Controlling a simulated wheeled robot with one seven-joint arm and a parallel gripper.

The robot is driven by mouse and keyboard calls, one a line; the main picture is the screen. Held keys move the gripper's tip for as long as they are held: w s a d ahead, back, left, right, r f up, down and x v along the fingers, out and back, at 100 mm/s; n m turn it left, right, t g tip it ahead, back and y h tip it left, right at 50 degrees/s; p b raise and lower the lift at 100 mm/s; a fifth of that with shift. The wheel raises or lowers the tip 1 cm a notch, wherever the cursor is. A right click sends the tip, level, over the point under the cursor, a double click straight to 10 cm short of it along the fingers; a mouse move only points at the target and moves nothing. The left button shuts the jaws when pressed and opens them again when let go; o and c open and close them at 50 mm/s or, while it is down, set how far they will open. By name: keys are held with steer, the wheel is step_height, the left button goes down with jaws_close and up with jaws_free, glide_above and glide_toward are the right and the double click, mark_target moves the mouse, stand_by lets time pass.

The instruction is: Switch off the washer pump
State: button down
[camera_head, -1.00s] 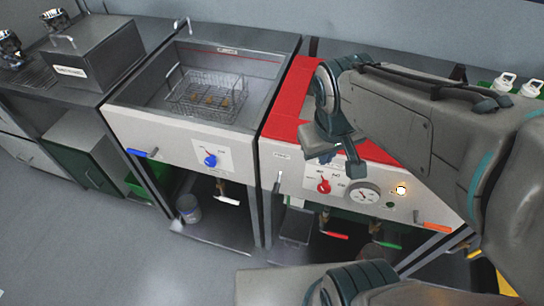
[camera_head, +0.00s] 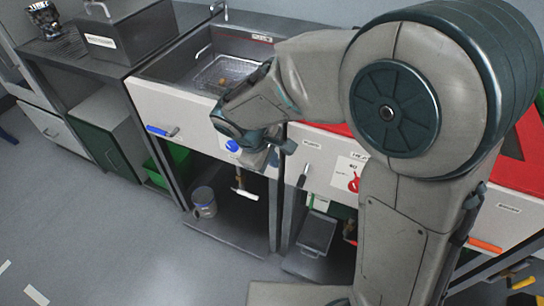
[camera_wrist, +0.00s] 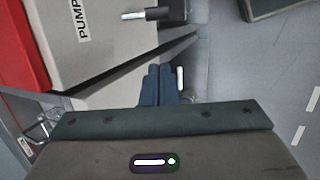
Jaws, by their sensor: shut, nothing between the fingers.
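The lever (camera_head: 303,175) on the front panel of the red-topped unit has a dark handle and hangs steeply down in the head view. In the wrist view a dark lever with a pale stem (camera_wrist: 150,14) shows at the top, beside a label (camera_wrist: 82,18) reading PUMP. My gripper (camera_head: 274,156) is in front of the gap between the two units, left of the lever and apart from it. Its fingers (camera_wrist: 160,84) are together and empty in the wrist view. My arm hides much of the red-topped unit.
A blue knob (camera_head: 232,146) is just left of my gripper, and a red knob (camera_head: 353,186) is to the right. A blue-handled lever (camera_head: 160,131) is further left. A white-handled valve (camera_head: 245,194) and a bucket (camera_head: 204,202) are below. The floor at lower left is clear.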

mark_target(303, 177)
steer(key=w+d+f, duration=0.1)
steer(key=d+f, duration=0.4)
steer(key=f, duration=0.2)
steer(key=shift+b, duration=0.3)
